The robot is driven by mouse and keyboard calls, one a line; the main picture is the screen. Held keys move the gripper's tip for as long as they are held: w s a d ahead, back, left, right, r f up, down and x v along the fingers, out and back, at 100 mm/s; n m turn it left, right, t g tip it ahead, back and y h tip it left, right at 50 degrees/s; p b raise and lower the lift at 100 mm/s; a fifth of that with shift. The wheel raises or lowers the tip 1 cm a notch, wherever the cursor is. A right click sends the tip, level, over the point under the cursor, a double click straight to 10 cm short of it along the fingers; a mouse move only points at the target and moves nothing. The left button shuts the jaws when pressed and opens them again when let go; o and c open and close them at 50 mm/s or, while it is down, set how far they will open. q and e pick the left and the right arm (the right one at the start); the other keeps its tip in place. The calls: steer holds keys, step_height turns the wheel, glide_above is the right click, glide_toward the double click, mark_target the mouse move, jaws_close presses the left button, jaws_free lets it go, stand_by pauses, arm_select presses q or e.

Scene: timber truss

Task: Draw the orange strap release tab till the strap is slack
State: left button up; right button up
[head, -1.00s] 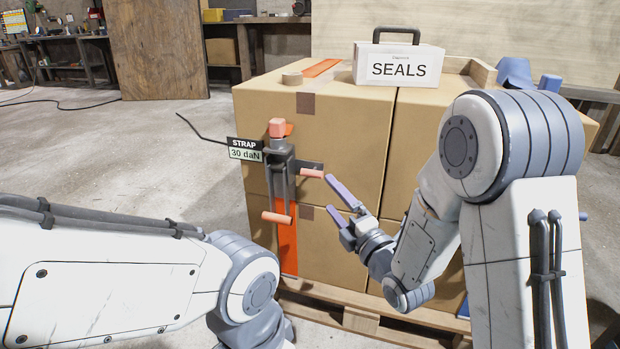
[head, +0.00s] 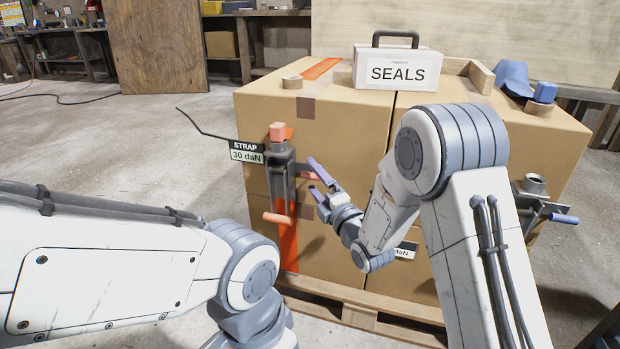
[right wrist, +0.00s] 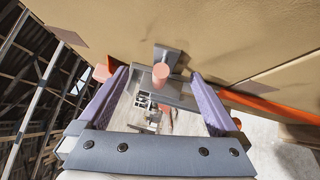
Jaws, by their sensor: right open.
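The strap ratchet (head: 281,170) is a grey metal fitting on the front face of the carton stack, over the orange strap (head: 289,245). It has an orange block on top (head: 277,131), an orange bar below (head: 277,218) and a short orange-tipped tab (head: 308,175) to the right. My right gripper (head: 313,177) is open, its purple fingers around or just in front of this tab. In the right wrist view the tab's orange end (right wrist: 160,72) lies between the spread fingers; contact is not visible. My left gripper is out of view.
A display (head: 247,151) beside the ratchet reads STRAP 30 daN. The cartons (head: 345,130) stand on a wooden pallet (head: 360,318). A SEALS case (head: 398,70) and tape rolls sit on top. A second, blue-handled fitting (head: 540,200) is at the right.

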jaws_close()
steer(key=shift+s, duration=0.15)
steer(key=shift+s+a, duration=0.15)
steer(key=shift+s, duration=0.25)
steer(key=shift+w, duration=0.1)
stand_by(0.4)
steer(key=shift+w, duration=0.3)
steer(key=shift+c, duration=2.1)
jaws_free()
steer(key=shift+b, duration=0.3)
